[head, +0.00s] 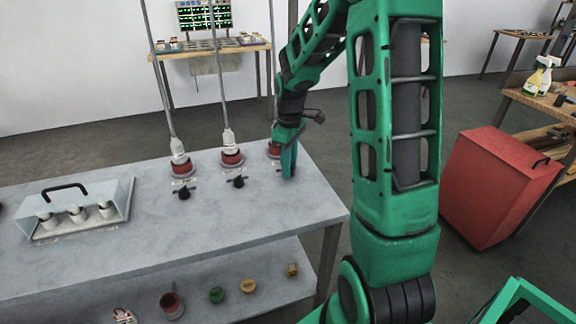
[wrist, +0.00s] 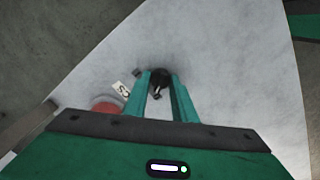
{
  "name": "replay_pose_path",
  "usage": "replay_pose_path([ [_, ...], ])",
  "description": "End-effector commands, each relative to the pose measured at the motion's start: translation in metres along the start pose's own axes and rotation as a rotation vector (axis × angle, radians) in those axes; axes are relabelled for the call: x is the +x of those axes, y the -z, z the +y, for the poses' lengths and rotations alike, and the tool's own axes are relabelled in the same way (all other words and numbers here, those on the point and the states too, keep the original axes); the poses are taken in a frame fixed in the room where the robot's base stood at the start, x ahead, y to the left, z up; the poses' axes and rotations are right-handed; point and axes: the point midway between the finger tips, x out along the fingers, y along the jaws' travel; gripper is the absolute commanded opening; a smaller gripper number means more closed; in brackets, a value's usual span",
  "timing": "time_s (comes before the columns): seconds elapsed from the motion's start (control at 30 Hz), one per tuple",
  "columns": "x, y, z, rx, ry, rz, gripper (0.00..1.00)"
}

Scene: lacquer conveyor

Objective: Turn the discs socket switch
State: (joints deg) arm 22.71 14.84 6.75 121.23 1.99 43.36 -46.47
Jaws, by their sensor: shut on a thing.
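My gripper (head: 288,172) reaches down to the right end of the grey table, beside the rightmost red socket (head: 273,149). In the wrist view, its two green fingers (wrist: 159,90) are shut on a black switch knob (wrist: 159,80), one finger on each side. A white label (wrist: 122,90) lies to the left of the knob, with the letters "CS" partly readable. The red socket (wrist: 107,107) shows just below this label, partly cut off by the gripper body. In the head view the gripper hides this knob.
Two more red sockets, left (head: 181,163) and middle (head: 232,158), have plugs with upright poles and black knobs (head: 184,192) (head: 238,181) in front. A pale box with a black handle (head: 75,210) stands at left. Small pots (head: 172,304) sit on the shelf below. A red cabinet (head: 495,185) stands at right.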

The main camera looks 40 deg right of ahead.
Motion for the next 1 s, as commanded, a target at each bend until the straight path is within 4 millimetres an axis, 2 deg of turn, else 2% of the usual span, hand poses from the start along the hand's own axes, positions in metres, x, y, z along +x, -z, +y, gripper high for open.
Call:
replay_pose_path([
  [0.37,-0.0005,-0.0006,0.0009,0.146,-0.003,0.000,0.02],
  [1.0,-0.0007,-0.0001,0.0007,0.727,-0.003,0.001,0.02],
])
